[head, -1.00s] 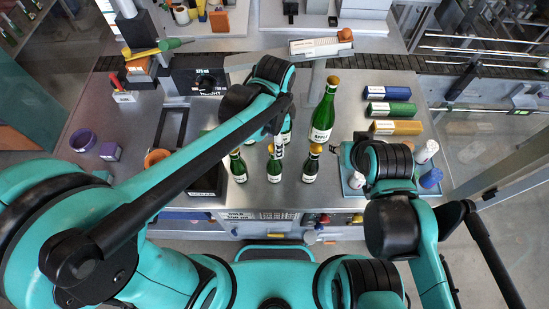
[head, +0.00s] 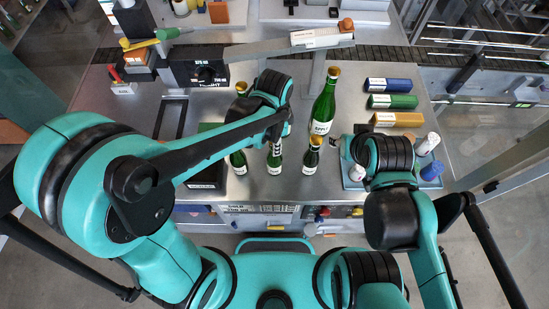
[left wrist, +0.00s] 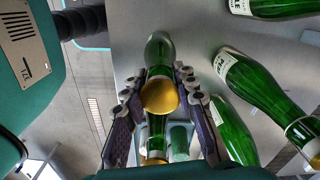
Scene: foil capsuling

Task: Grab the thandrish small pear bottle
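Three small green bottles with gold tops stand in a row, left (head: 238,163), middle (head: 274,160) and right (head: 311,158). Their labels are too small to read, so I cannot tell which is the thandrish pear one. A tall green bottle (head: 323,105) stands behind the right one. My left gripper (left wrist: 160,82) is open, with its fingers either side of a green bottle with a gold cap (left wrist: 160,98); no firm grip shows. In the head view its fingers are mostly hidden under my wrist. My right gripper's fingers are hidden by its arm.
Blue, green and yellow rolls (head: 391,101) lie at the right. Bare counter (head: 275,187) shows in front of the bottles.

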